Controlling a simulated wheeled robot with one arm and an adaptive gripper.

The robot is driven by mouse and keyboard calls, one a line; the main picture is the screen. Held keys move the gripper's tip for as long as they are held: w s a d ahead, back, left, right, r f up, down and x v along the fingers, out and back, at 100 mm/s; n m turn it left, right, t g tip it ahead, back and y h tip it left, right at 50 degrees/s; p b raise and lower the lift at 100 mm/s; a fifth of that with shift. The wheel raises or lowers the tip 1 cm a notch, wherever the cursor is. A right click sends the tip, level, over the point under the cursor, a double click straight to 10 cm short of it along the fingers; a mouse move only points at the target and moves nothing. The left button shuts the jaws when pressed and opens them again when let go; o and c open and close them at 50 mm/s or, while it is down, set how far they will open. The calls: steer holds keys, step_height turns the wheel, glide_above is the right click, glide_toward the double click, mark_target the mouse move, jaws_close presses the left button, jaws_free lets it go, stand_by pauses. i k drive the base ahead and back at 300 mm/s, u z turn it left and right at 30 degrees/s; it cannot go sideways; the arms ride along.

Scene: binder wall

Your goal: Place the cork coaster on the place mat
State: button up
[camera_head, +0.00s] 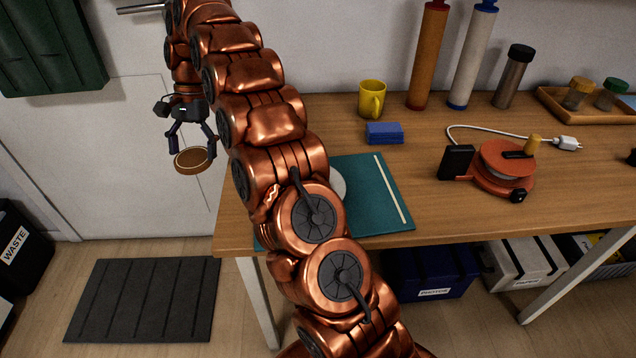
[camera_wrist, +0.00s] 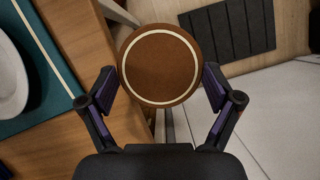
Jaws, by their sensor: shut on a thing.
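The cork coaster (camera_head: 193,161) is a round brown disc with a pale ring. My gripper (camera_head: 191,150) is shut on it and holds it in the air, left of the table's end. The coaster also shows between the fingers in the wrist view (camera_wrist: 160,65). The place mat (camera_head: 378,195) is teal with a pale stripe and lies on the table at its left end. It also shows in the wrist view (camera_wrist: 40,85). A white plate (camera_head: 338,185) lies on the mat, and my arm hides much of both in the head view.
On the wooden table (camera_head: 420,160) are a yellow mug (camera_head: 372,98), a blue block (camera_head: 384,133), an orange cable reel (camera_head: 502,168), and a wooden tray (camera_head: 560,112). Two tall rolls and a flask stand at the back. A dark floor mat (camera_head: 145,300) lies below left.

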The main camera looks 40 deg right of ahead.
mark_target(372, 195)
steer(key=z, duration=0.55)
steer(key=k, duration=1.15)
steer(key=u, duration=0.05)
steer(key=i, duration=0.65)
steer(key=u, duration=0.5)
